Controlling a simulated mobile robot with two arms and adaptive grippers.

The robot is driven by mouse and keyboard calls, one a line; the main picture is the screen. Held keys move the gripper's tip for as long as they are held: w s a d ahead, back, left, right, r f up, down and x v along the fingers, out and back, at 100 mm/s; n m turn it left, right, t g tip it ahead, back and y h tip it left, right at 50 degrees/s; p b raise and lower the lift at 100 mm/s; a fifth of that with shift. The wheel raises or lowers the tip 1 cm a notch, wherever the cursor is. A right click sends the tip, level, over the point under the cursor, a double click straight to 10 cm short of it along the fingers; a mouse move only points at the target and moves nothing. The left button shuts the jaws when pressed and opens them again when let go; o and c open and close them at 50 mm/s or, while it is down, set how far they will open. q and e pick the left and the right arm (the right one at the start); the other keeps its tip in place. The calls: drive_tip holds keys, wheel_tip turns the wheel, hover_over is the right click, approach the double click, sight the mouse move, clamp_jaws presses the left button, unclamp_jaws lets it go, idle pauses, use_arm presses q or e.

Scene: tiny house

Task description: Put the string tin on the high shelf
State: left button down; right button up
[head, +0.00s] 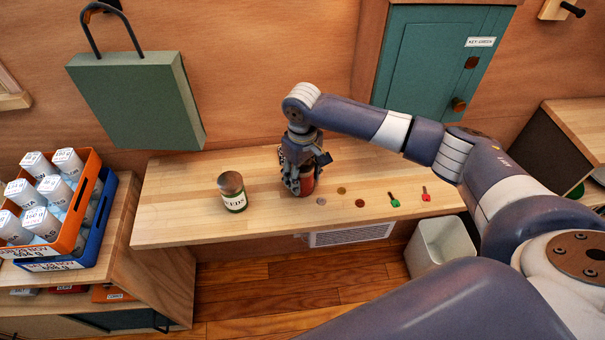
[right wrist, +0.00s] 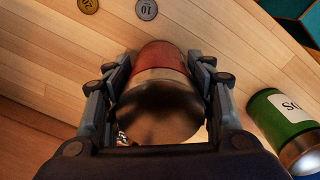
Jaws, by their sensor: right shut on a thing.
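My right gripper (head: 303,180) points down at the counter and is shut on a red tin (head: 308,186). The tin is mostly hidden by the fingers in the head view. In the right wrist view the red tin (right wrist: 163,58) sits between the two fingers (right wrist: 158,95), with its dark metal lid facing the camera. No lettering on it can be read. A green tin (head: 232,192) with a white label, partly readable as "EDS", stands apart to the left on the wooden counter (head: 170,205). I see no high shelf in these views. My left gripper is not in view.
A green cabinet (head: 420,70) and a green bag (head: 140,100) are on the wall. Crates of bottles (head: 90,205) stand left; a white bin (head: 440,240) stands below.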

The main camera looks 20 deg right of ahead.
drive_tip(key=o, duration=1.2)
drive_tip(key=shift+f, duration=0.1)
